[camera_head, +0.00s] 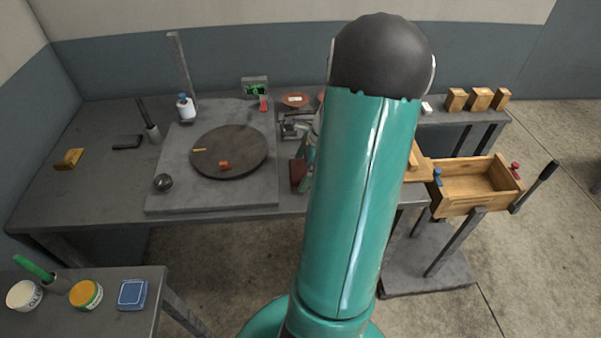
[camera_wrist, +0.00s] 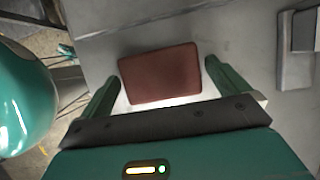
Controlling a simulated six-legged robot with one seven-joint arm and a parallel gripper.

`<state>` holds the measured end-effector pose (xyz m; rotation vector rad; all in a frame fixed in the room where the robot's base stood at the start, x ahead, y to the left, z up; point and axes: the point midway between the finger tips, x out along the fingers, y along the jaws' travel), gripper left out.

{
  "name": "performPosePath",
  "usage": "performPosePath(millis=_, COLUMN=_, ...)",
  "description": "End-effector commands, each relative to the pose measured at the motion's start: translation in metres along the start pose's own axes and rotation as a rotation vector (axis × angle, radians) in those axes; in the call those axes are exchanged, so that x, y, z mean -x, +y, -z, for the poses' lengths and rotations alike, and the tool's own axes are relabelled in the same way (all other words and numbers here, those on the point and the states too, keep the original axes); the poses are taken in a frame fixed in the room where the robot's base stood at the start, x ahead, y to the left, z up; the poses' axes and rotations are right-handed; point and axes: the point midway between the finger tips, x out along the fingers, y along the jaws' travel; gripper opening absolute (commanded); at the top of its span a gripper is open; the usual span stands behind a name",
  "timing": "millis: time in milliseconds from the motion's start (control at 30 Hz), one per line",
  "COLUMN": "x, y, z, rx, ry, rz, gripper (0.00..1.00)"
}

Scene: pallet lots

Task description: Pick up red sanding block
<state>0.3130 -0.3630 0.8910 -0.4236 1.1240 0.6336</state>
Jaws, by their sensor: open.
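The red sanding block (camera_wrist: 160,74) is a dark red-brown rectangular block with rounded corners. In the wrist view it lies between the two green fingers of my gripper (camera_wrist: 164,80). The fingers are open, one on each side of the block, and a narrow gap shows on each side. In the head view the block (camera_head: 298,174) lies near the front edge of the workbench, just right of the grey plate, partly behind my arm. My gripper is mostly hidden behind the arm there.
A grey base plate (camera_head: 165,190) with a round dark turntable (camera_head: 229,163) lies left of the block. A wooden tray (camera_head: 470,187) stands to the right. A small table (camera_head: 70,322) with jars is at the front left. A grey fixture (camera_wrist: 296,60) is right of the block.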

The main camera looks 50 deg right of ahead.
Motion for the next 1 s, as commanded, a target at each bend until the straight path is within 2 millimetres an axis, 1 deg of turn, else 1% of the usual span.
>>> performPosePath(millis=200, x=-0.001, y=0.000, z=0.000, rx=0.000, ry=0.000, rz=0.000, gripper=1.00)
performPosePath(millis=367, x=-0.001, y=0.000, z=0.000, rx=0.000, ry=0.000, rz=0.000, gripper=0.69)
performPosePath(millis=400, x=-0.001, y=0.000, z=0.000, rx=0.000, ry=0.000, rz=0.000, gripper=0.61)
performPosePath(millis=433, x=-0.001, y=0.000, z=0.000, rx=0.000, ry=0.000, rz=0.000, gripper=0.58)
performPosePath(millis=767, x=0.003, y=0.000, z=-0.001, rx=0.001, ry=0.001, rz=0.001, gripper=0.58)
performPosePath(millis=933, x=0.016, y=-0.001, z=-0.007, rx=0.002, ry=0.002, rz=0.002, gripper=0.58)
performPosePath(millis=1000, x=0.026, y=-0.001, z=-0.011, rx=0.003, ry=0.002, rz=0.004, gripper=0.58)
